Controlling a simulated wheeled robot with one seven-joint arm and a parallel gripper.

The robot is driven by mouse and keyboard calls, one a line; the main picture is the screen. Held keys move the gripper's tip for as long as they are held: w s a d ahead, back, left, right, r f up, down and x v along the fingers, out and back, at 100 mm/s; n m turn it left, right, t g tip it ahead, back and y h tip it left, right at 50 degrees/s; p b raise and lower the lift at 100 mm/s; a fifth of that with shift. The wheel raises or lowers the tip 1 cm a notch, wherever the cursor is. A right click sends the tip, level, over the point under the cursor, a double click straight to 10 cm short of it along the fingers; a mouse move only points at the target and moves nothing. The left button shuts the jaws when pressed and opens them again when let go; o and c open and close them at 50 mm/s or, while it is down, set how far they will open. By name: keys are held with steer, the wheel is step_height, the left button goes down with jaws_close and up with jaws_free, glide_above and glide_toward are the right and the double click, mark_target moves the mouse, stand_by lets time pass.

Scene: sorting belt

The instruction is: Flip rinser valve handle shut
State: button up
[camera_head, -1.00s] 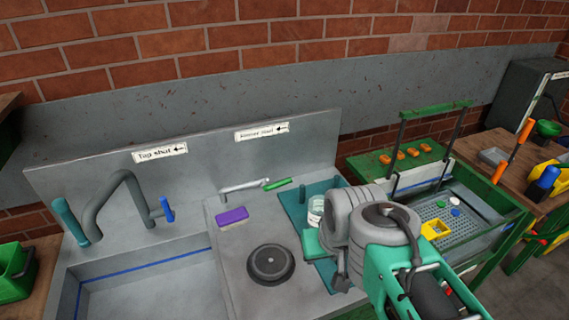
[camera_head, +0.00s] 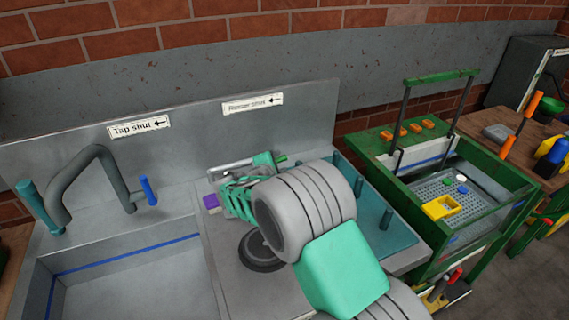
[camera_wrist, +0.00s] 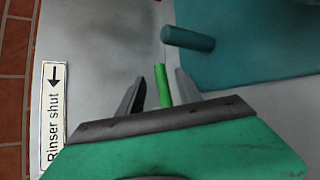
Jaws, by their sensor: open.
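The rinser valve handle is a green bar; its end (camera_head: 283,158) shows just past my gripper in the head view. In the wrist view the green handle (camera_wrist: 162,86) lies between the two fingers of my gripper (camera_wrist: 160,92). The fingers are open, with a gap visible on each side of the handle. The grey pipe of the rinser (camera_head: 231,165) runs left from the valve, partly hidden by my gripper. The "Rinser shut" label (camera_head: 253,104) on the back panel has an arrow pointing left; the label also shows in the wrist view (camera_wrist: 52,118).
A purple sponge-like block (camera_head: 212,202) lies just left of my gripper. The round black disc (camera_head: 262,252) is partly under my arm. A teal rack with pegs (camera_head: 395,240) stands to the right. The tap with a blue handle (camera_head: 147,190) is at the left.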

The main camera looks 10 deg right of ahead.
mark_target(284, 159)
steer(key=p+x, duration=0.1)
steer(key=x, duration=0.6)
steer(key=shift+d, duration=0.15)
steer(key=shift+c, duration=0.4)
jaws_close()
stand_by(0.7)
